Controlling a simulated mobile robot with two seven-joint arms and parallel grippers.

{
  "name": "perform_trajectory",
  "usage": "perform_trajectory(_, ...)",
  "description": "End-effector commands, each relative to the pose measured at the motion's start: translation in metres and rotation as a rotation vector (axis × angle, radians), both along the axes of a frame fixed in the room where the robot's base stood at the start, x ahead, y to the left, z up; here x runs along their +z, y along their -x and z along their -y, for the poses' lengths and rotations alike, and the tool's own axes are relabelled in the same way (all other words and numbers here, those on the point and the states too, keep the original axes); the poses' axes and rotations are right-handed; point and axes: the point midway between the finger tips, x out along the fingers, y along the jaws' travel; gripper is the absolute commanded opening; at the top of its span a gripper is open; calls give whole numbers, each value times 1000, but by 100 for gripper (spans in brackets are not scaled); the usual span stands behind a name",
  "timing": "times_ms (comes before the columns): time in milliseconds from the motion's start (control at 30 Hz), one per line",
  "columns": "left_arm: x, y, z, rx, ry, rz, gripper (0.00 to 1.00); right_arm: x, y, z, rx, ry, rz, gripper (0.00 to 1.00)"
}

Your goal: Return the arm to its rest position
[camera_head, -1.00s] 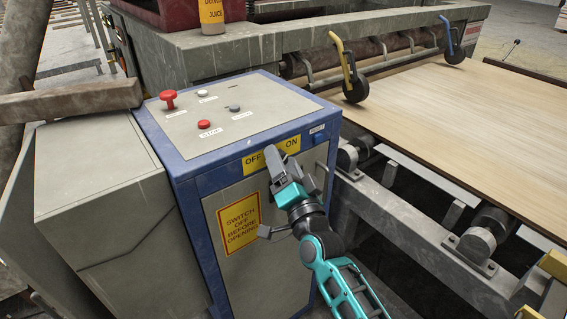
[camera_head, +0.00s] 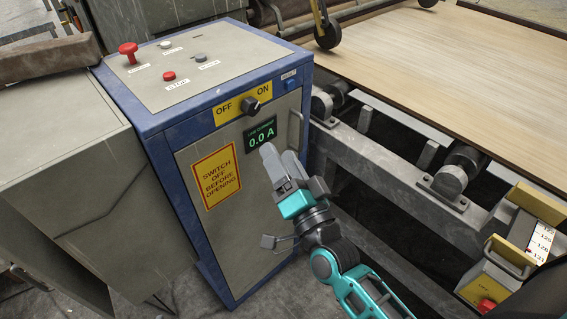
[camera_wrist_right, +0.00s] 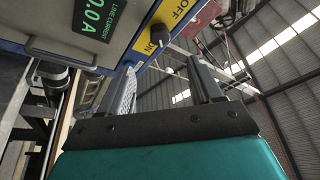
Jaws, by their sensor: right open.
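My right gripper (camera_head: 279,158) is in front of the blue-framed control cabinet (camera_head: 150,125), just below its small display and off to the right of the yellow warning sign. It is open and empty; the wrist view shows its two fingers (camera_wrist_right: 165,85) apart with nothing between them. The black rotary switch (camera_head: 250,105) sits on the yellow OFF/ON plate above the gripper, and it also shows in the wrist view (camera_wrist_right: 159,35). The display (camera_head: 260,134) reads 0.0 A. My left gripper is not in view.
The cabinet top carries a red mushroom knob (camera_head: 128,50) and several buttons. A lever handle (camera_head: 270,242) sticks out low on the cabinet front. To the right are a metal roller frame (camera_head: 395,175) and a wood veneer sheet (camera_head: 440,65).

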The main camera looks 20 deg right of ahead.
Motion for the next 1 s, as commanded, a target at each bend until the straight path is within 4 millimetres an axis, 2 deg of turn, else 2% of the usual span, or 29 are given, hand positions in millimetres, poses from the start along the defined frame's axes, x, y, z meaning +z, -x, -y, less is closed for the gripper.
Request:
perform_trajectory(133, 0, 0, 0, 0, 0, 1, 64, -1, 6, 0, 0, 0, 0, 64)
perform_trajectory(567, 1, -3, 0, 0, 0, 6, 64, -1, 5, 0, 1, 0, -1, 64)
perform_trajectory(667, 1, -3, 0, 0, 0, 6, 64, -11, 8, -2, 9, 41, -32, 64)
perform_trajectory(767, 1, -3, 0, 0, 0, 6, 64, -45, 19, -8, 44, 201, -149, 64)
perform_trajectory(900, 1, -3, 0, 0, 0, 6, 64, -119, 54, -10, 134, 544, -393, 64)
perform_trajectory(1000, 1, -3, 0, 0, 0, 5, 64, -161, 83, -3, 196, 753, -540, 64)
